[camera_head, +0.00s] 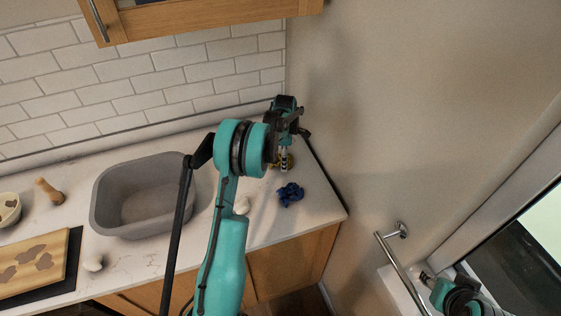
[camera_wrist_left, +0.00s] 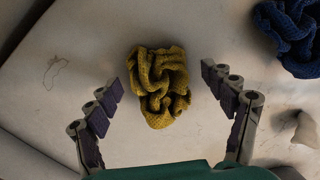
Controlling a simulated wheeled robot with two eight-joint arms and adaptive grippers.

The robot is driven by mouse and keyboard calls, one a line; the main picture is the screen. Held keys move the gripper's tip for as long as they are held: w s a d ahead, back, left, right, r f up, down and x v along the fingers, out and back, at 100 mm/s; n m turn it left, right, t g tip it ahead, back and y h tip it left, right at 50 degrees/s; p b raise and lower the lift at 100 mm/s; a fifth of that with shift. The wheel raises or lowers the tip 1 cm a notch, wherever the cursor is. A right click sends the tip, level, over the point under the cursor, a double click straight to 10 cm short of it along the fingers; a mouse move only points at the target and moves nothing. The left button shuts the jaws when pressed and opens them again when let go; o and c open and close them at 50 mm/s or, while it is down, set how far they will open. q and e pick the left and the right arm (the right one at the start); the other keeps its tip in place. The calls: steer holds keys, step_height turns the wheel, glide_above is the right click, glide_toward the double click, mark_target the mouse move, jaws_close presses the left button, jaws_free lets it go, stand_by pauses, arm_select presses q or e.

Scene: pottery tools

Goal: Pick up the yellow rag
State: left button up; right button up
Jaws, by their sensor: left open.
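The yellow rag (camera_wrist_left: 158,88) lies crumpled on the pale countertop, in the middle of the left wrist view. In the head view only a small part of the rag (camera_head: 290,160) shows, the rest hidden by my left gripper (camera_head: 284,162). In the left wrist view my left gripper (camera_wrist_left: 160,78) is open, with one finger on each side of the rag. There is a gap between each finger and the rag, and nothing is held. Part of my right arm shows at the lower right of the head view, with its gripper (camera_head: 424,275) small and unclear.
A crumpled blue rag (camera_head: 290,194) lies close by on the counter, also at upper right in the left wrist view (camera_wrist_left: 290,35). A grey basin (camera_head: 100,200) stands to the left. A cutting board (camera_head: 60,255) lies farther left. The wall borders the counter's right edge.

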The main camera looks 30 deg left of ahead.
arm_select(q)
steer(key=shift+f, duration=0.1)
steer(key=c, duration=0.8)
steer(key=shift+o, duration=0.2)
step_height(320, 180, up, 10)
steer(key=shift+r+p, duration=0.1)
steer(key=shift+p, duration=0.75)
arm_select(e)
steer(key=shift+r, duration=0.8)
arm_select(q)
steer(key=shift+f, duration=0.25)
arm_select(e)
steer(key=shift+f, duration=0.1)
arm_select(q)
steer(key=shift+f+b, duration=3.35)
steer(key=shift+f, duration=1.5)
arm_select(e)
steer(key=shift+f, duration=3.25)
